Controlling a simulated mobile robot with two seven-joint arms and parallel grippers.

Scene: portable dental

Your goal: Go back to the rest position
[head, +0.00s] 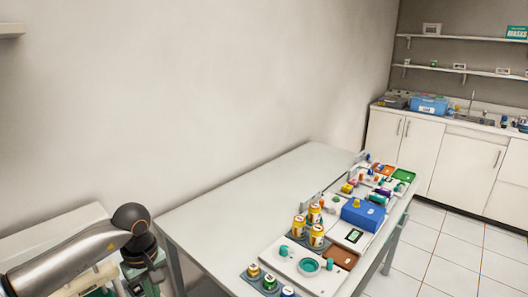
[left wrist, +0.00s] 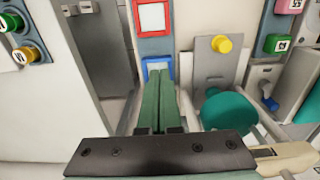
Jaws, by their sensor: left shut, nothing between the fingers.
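My left arm (head: 70,258) reaches in from the lower left of the head view and bends down at a dark joint beside the long table (head: 225,205). In the left wrist view my left gripper (left wrist: 160,75) points ahead with its two green fingers pressed together, shut and empty. Its tips lie in front of a blue-framed panel (left wrist: 157,66). My right gripper is in neither view.
The long table carries yellow-labelled jars (head: 316,236), a blue box (head: 362,214) and trays at its right end; its left part is bare. In the left wrist view a teal round object (left wrist: 228,110) is close right of the fingers. White cabinets (head: 460,165) stand at the back right.

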